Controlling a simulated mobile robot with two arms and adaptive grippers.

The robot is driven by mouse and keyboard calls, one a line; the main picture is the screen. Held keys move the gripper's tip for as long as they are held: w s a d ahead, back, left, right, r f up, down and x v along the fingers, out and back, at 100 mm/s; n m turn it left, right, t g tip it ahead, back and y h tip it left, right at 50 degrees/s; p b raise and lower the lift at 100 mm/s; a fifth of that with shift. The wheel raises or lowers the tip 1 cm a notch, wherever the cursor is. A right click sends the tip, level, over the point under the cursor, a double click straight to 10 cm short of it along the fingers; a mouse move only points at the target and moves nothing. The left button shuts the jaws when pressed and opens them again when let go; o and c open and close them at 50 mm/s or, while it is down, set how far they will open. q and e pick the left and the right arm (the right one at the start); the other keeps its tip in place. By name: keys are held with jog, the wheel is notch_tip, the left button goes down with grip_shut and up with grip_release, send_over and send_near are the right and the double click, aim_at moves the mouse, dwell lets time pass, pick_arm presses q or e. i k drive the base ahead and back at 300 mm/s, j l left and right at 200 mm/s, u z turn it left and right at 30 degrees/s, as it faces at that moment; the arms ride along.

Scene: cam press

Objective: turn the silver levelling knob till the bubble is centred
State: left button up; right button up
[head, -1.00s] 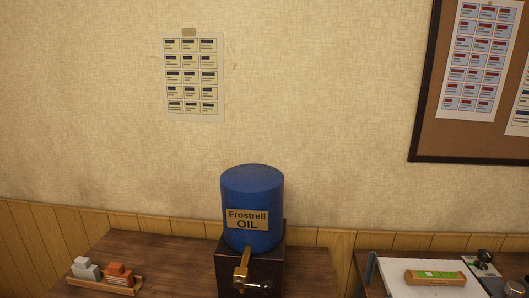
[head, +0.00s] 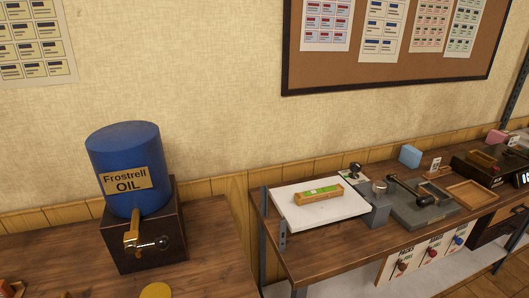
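A wooden spirit level (head: 319,195) with a green vial strip lies on a white plate (head: 345,217) on the right-hand bench. The bubble is too small to make out. A round silver knob-like piece (head: 380,187) sits on a grey block at the plate's right edge; I cannot tell for sure that it is the levelling knob. A small black-topped part (head: 352,170) stands at the plate's back corner. Neither of my grippers is in view.
A blue oil drum (head: 125,168) with a brass tap stands on a dark box on the left bench. Right of the plate are a grey press with a black lever (head: 410,192) and a wooden tray (head: 472,194). A gap separates the benches.

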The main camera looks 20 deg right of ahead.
aim_at(379, 187)
jog(key=z, duration=1.35)
